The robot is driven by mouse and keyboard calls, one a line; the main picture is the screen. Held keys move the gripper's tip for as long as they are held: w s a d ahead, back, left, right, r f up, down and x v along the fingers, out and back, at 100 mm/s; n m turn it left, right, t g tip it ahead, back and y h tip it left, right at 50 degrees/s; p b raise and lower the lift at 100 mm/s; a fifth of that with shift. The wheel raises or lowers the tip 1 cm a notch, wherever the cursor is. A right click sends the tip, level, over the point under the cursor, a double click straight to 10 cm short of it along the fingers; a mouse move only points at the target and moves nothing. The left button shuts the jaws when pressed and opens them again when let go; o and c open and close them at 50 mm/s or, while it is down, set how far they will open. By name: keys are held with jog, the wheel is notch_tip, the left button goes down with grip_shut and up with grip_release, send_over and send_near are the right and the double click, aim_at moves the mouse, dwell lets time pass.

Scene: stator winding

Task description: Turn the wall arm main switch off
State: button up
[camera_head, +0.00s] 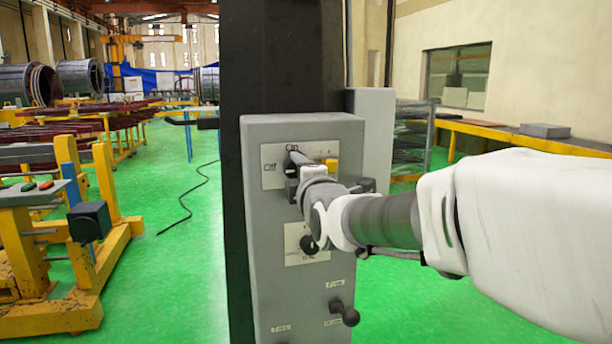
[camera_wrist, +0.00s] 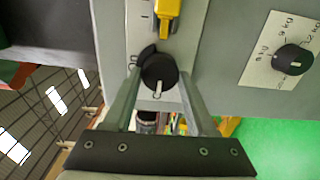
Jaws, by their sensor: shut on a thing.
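The grey control box (camera_head: 256,215) stands at the center of the head view. Its upper white plate (camera_head: 271,180) has "Off" at the left and "On" at the top. My gripper (camera_head: 297,172) is at this plate and hides much of the switch there. In the wrist view, the black main switch knob (camera_wrist: 158,70) sits between the two fingers of my gripper (camera_wrist: 160,85), which are shut on it. The "On" label shows just left of the knob. A pale mark shows at the knob's lower edge; I cannot tell the exact switch position.
A yellow lever (camera_wrist: 168,15) sits beside the knob on the same plate. A second black knob (camera_wrist: 293,58) with kg labels is on a plate below the switch. A black ball-ended lever (camera_head: 344,312) sticks out lower. Yellow frames (camera_head: 100,230) stand at left.

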dwell(0.3)
jog(key=o, duration=1.4)
jog(key=shift+c, duration=0.2)
jog(key=shift+s, duration=0.15)
jog(key=v, duration=1.7)
jog(key=shift+p, duration=0.4)
jog(key=shift+s, duration=0.1)
